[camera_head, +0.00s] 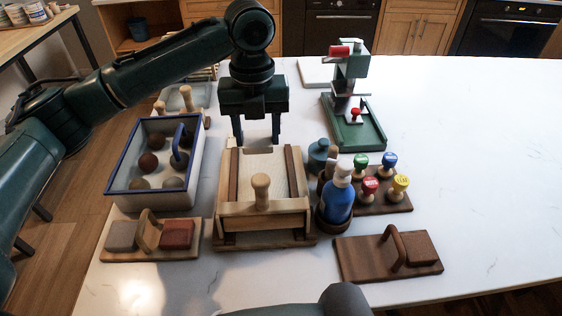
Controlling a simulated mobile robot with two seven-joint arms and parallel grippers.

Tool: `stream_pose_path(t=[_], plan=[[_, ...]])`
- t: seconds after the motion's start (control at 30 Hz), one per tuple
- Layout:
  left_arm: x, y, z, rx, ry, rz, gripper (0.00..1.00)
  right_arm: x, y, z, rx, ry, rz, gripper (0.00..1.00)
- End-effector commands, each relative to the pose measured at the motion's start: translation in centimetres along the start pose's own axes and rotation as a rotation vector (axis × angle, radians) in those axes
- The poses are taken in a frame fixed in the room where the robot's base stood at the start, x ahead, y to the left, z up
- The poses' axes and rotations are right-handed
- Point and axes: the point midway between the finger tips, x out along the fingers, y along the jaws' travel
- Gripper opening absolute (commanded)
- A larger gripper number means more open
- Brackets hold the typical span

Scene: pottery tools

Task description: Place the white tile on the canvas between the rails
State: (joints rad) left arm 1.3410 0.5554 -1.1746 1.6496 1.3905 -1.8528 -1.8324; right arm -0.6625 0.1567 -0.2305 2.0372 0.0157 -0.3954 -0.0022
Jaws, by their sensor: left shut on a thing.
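My left gripper (257,134) points down behind the wooden press frame (262,222). Its two dark fingers stand well apart and are shut on a pale thing that I take to be the white tile (257,132); its edges blend with the white table. The fingertips are close to the back end of the frame. The pale canvas (275,172) lies between two dark brown rails (234,176), behind an upright wooden knob. I cannot tell whether the tile touches the frame. My right gripper is not in view.
A blue-rimmed box (112,178) with several balls stands left. A blue bottle (338,205) and a stamp rack (385,203) stand right of the frame. A green press (352,128) and a white slab (315,73) are further back. The table's right side is clear.

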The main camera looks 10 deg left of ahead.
Motion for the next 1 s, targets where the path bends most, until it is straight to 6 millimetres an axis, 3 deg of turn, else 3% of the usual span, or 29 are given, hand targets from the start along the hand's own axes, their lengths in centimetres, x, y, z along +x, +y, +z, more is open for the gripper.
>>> stream_pose_path(t=[0.13,0.73,1.0], plan=[[0.7,0.0,0.0,-0.001,0.001,0.001,0.26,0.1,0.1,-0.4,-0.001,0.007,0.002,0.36],[9.2,0.1,-0.1,0.0,0.002,0.001,0.26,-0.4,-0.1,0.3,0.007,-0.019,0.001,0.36],[10.0,0.0,0.0,0.001,-0.001,-0.001,0.26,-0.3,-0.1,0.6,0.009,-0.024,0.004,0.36]])
